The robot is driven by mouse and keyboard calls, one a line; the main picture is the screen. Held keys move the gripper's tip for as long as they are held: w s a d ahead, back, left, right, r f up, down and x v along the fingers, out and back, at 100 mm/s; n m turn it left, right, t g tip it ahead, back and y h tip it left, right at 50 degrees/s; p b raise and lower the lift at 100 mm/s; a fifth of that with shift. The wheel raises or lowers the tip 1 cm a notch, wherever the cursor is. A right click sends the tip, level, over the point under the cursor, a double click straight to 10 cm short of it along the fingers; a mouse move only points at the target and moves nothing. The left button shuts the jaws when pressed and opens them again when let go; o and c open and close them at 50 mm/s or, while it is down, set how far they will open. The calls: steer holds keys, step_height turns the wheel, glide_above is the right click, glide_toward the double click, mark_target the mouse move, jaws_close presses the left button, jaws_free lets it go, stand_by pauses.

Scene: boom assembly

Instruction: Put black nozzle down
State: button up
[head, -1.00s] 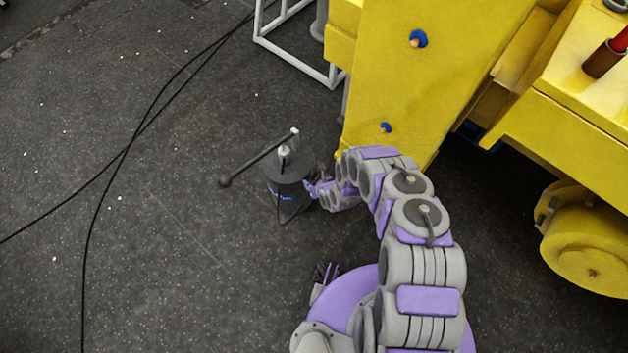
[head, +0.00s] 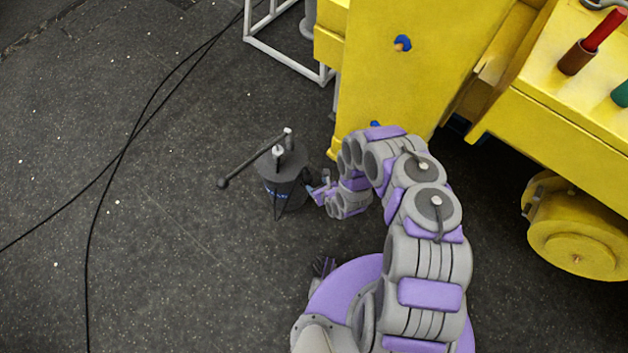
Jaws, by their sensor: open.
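The black nozzle (head: 283,182) is a dark cone-like body with a pale tip on top. It stands upright on the dark floor, left of the yellow machine. A dark bar (head: 255,158) with a knob at its lower left end lies across its top. My gripper (head: 318,188), small and purple-grey at the end of my arm, is at the nozzle's right side. It is open. Whether its fingers touch the nozzle is too small to tell.
A large yellow machine (head: 420,60) with a wheel (head: 580,240) fills the upper right. A white frame (head: 285,50) stands at the top. Black cables (head: 125,150) run along the floor at left. The floor left of and below the nozzle is clear.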

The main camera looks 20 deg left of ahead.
steer(key=shift+s+d+r, duration=0.3)
steer(key=shift+d+r, duration=0.05)
steer(key=shift+r, duration=0.1)
stand_by(0.6)
